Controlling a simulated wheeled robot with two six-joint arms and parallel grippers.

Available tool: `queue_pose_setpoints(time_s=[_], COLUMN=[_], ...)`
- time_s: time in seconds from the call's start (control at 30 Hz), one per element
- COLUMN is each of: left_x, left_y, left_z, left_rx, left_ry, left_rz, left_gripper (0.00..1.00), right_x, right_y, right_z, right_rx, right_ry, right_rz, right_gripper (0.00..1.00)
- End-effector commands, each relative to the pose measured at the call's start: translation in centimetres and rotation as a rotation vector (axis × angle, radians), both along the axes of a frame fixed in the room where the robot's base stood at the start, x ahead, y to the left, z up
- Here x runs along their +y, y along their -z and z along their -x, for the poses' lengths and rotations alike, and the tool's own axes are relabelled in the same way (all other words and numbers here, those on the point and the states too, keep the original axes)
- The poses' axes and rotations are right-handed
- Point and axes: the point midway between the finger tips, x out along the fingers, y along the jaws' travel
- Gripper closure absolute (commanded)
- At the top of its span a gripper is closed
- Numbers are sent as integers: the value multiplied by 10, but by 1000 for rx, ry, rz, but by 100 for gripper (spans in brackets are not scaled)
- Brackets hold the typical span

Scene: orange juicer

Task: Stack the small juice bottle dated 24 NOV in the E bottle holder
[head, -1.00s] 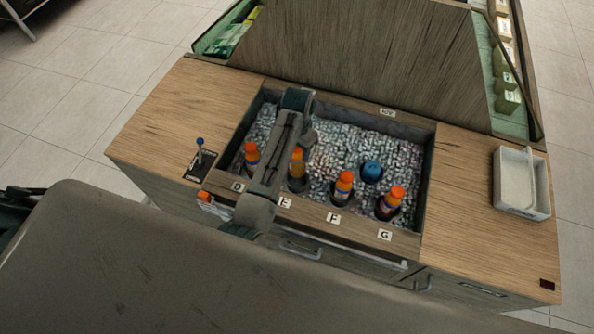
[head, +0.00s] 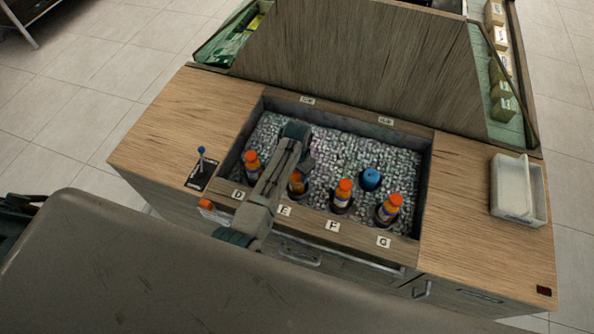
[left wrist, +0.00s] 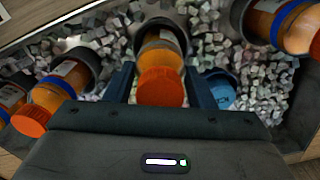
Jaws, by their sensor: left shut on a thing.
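A small juice bottle with an orange cap (head: 297,187) is at the holder marked E (head: 285,211), partly hidden by my left arm. In the left wrist view the bottle (left wrist: 161,84) is between the two fingers of my left gripper (left wrist: 165,88), which is shut on it. Its lower end is inside a dark round holder (left wrist: 163,24). Its date cannot be read. My right gripper is not in view.
Similar orange-capped bottles stand at D (head: 251,163), F (head: 342,194) and G (head: 389,209). A blue-capped item (head: 370,179) sits in the ice behind F and G. A white tray (head: 518,190) is on the right counter; a blue-knobbed lever (head: 201,152) is on the left.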

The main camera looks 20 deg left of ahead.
Motion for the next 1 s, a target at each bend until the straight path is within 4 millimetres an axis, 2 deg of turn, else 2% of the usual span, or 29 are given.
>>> queue_pose_setpoints(time_s=[0.1,0.13,0.23,0.5,0.67,0.77,1.0], left_x=[0,0,0,0,0,0,0], left_y=[4,4,4,3,-7,-22,-75], left_z=[0,0,0,0,-1,-1,-2], left_rx=[0,1,0,0,-2,-4,-5], left_ry=[0,0,0,0,0,0,-1], left_rz=[0,0,0,0,0,1,0], left_gripper=[100,48,29,29,29,29,29], right_x=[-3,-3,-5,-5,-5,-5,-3], right_y=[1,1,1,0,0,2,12], right_z=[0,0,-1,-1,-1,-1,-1], right_rx=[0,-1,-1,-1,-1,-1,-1], right_ry=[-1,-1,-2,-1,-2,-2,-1], right_rz=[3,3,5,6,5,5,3], right_gripper=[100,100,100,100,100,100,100])
